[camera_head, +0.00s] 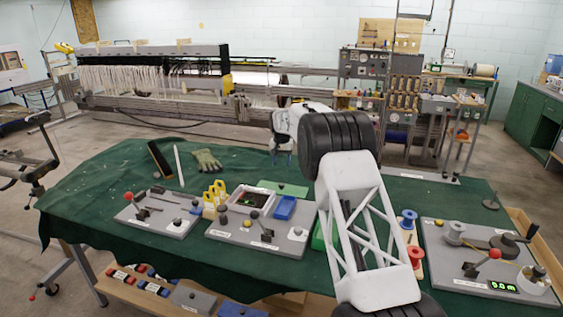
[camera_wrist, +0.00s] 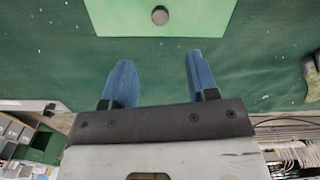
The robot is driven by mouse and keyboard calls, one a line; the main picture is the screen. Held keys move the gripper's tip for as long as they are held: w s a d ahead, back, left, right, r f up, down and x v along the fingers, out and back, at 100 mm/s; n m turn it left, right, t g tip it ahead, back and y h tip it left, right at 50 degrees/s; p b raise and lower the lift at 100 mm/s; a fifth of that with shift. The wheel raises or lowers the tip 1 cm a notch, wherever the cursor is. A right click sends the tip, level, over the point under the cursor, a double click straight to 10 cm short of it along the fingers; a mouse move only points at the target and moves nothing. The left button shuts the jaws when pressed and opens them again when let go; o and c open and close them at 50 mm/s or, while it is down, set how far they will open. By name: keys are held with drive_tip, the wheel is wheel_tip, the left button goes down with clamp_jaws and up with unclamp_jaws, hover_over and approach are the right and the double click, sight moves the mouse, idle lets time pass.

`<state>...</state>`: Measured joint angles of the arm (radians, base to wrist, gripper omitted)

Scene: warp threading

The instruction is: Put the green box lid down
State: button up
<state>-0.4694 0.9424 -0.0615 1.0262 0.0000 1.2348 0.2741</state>
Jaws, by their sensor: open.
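The green box lid (camera_head: 284,188) lies flat on the dark green cloth, behind the grey board. In the wrist view the lid (camera_wrist: 205,18) shows at the top, with a dark round knob (camera_wrist: 160,16) near its middle. My gripper (camera_head: 281,160) hovers above and behind the lid in the head view. In the wrist view my gripper (camera_wrist: 156,70) has its blue fingers spread with nothing between them. The fingertips are apart from the knob. An open box with a pale rim (camera_head: 267,199) and dark inside stands in front of the lid; its contents are unclear.
A blue tray (camera_head: 285,207) and yellow-handled items (camera_head: 214,196) are near the box. A glove (camera_head: 207,160) lies at the back left. A right board (camera_head: 480,265) holds spools and knobs. My arm covers part of the table's right half. Cloth around the lid's back looks clear.

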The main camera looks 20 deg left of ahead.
idle(0.3)
drive_tip(key=s+d+r, duration=0.6)
drive_tip(key=d+r, duration=0.3)
drive_tip(key=d, duration=0.1)
drive_tip(key=s+d+r, duration=0.5)
drive_tip(key=d+r, duration=0.4)
drive_tip(key=s+d+r+m+t, duration=0.1)
drive_tip(key=s+d+r, duration=0.4)
drive_tip(key=s+d, duration=0.5)
drive_tip(key=s+d+r, duration=0.5)
drive_tip(key=s+d, duration=0.3)
drive_tip(key=s, duration=0.3)
drive_tip(key=s+d+f+t, duration=0.1)
drive_tip(key=s+d, duration=0.4)
drive_tip(key=s, duration=0.6)
drive_tip(key=s+d, duration=0.6)
drive_tip(key=s, duration=0.5)
drive_tip(key=s+d+f, duration=0.2)
drive_tip(key=s+f, duration=0.2)
drive_tip(key=s, duration=0.6)
drive_tip(key=s+d+f+m, duration=0.1)
drive_tip(key=s+d+f, duration=0.2)
drive_tip(key=s, duration=0.8)
wheel_tip(320, 180, down, 2)
drive_tip(key=shift+d+f+t, duration=0.15)
drive_tip(key=shift+f+t, duration=0.05)
drive_tip(key=shift+t, duration=0.1)
drive_tip(key=shift+w, duration=0.1)
